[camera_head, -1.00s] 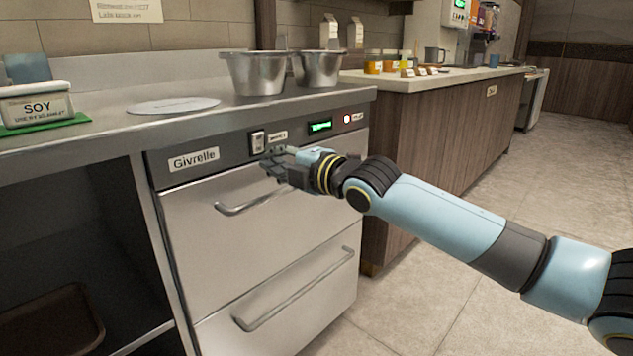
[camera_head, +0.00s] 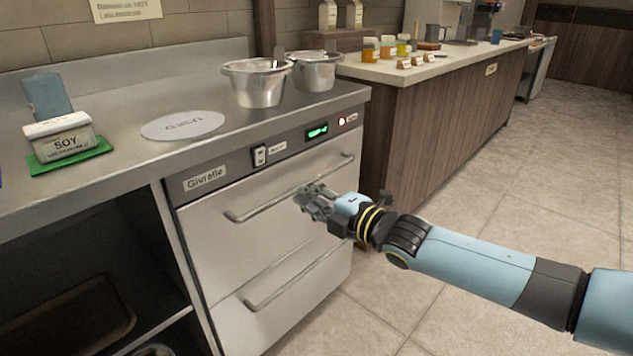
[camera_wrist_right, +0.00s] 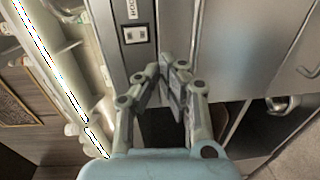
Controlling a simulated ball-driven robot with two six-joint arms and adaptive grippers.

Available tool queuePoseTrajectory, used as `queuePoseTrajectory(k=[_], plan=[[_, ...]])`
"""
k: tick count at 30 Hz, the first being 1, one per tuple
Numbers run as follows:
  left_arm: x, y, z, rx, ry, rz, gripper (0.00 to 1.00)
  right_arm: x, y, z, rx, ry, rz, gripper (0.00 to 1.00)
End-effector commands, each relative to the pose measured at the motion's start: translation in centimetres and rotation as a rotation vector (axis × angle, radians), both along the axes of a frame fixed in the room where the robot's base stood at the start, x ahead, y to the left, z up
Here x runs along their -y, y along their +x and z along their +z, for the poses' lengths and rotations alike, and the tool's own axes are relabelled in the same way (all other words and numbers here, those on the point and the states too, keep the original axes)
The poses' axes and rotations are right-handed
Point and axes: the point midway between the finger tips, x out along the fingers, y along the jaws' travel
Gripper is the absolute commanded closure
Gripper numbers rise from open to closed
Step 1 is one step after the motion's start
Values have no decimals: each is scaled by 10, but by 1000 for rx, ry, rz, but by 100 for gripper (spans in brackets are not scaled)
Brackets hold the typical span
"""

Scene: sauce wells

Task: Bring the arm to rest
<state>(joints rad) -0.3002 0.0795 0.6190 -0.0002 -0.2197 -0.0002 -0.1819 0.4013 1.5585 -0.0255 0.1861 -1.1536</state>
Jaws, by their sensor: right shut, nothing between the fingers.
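My right gripper (camera_head: 316,203) is shut and empty in the head view. It is in front of the steel drawer unit (camera_head: 200,222) marked "Givrelle", near the right part of the upper drawer handle (camera_head: 258,206). I cannot tell whether it touches the handle. In the right wrist view the fingers (camera_wrist_right: 175,85) are together with nothing between them, and the unit's switch panel (camera_wrist_right: 133,32) shows beyond them. My left gripper is not in view.
The steel counter (camera_head: 120,175) above holds two metal pots (camera_head: 254,88), a round white disc (camera_head: 183,125) and a soy box (camera_head: 62,140) on a green mat. An open shelf bay (camera_head: 80,260) is at left. Clear floor (camera_head: 500,190) lies at right.

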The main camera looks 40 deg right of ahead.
Motion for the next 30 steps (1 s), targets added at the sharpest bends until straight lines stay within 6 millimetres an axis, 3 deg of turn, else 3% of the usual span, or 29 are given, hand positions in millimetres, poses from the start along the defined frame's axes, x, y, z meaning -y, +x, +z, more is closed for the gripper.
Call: queuePoseTrajectory(k=[6, 25, 28, 30], plan=[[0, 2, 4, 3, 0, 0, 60, 2, -16, -4, -3, 0, -1, 100], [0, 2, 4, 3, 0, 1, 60, -1, -19, -9, -9, 9, -4, 100], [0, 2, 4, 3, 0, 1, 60, -4, -31, -37, -57, 37, -28, 100], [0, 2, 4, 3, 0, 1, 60, -3, -46, -73, -130, 63, -60, 100]])
